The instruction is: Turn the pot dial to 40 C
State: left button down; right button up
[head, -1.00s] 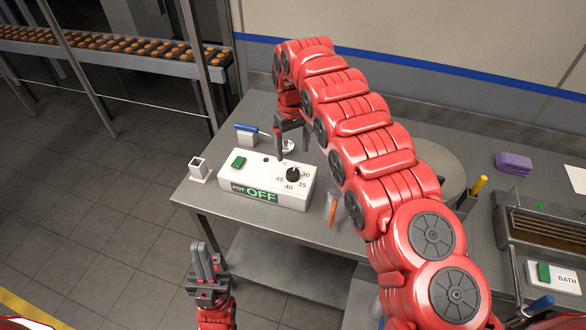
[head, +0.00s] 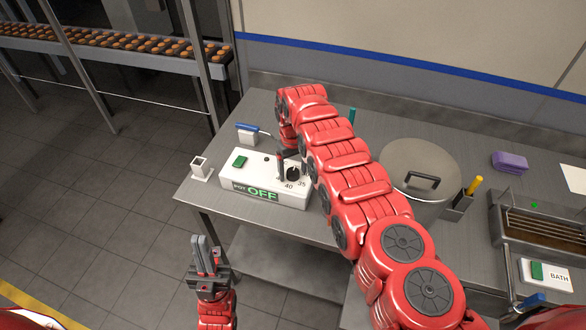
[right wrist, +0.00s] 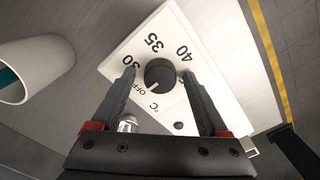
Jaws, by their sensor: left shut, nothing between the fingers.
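The white pot control box (head: 222,178) sits on the steel table, with a green button (head: 239,161) and a green display (head: 262,193) reading OFF. My left gripper (head: 205,250) is shut and empty, in front of the table.
A lidded pot (head: 420,172) stands right of my right arm. A small square holder (head: 200,168) is left of the box, and a blue-handled tool (head: 248,130) lies behind it. A white cup (right wrist: 38,70) shows in the right wrist view. The bath unit (head: 545,275) is at far right.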

grip_shut()
jog(key=shift+m, duration=0.3)
